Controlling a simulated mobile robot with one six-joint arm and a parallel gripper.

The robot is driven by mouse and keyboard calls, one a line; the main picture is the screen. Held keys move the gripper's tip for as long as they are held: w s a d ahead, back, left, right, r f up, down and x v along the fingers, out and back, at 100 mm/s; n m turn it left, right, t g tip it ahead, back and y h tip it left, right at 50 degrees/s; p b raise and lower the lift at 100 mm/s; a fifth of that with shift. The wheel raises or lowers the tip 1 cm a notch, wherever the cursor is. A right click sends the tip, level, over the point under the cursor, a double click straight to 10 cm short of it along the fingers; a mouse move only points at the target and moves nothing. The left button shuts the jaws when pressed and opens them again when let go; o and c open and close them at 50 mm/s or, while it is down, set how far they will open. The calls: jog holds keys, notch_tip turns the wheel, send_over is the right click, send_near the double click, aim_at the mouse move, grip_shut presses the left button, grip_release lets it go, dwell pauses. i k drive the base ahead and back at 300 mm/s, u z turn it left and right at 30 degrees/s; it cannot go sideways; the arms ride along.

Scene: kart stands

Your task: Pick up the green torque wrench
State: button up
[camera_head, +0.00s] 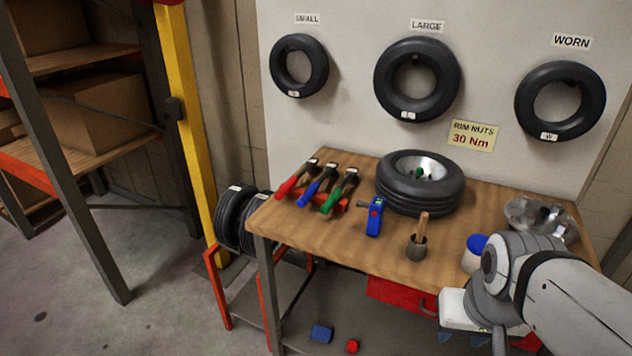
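The green torque wrench (329,204) is the rightmost of three wrenches at the left of the wooden workbench (325,240). It is tilted, its green handle toward the front and its dark head at the back. The blue wrench (308,196) and the red wrench (288,186) lie beside it to the left, all resting on a reddish rack. My arm comes in at the lower right. My gripper (463,337) is low at the bench's front edge, far right of the wrenches; its fingers are too unclear to judge.
A blue handheld device (374,218), a grey cup with a wooden handle (417,244) and a blue-lidded white tub (473,254) stand near the front. Metal parts (540,215) lie far right.

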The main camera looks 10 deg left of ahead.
aim_at(341, 191)
jog(key=u, duration=0.2)
jog(key=k, duration=0.55)
jog(key=u, duration=0.15)
jog(key=i, duration=1)
jog(key=z, duration=2.95)
jog(key=k, duration=0.9)
jog(key=z, duration=0.1)
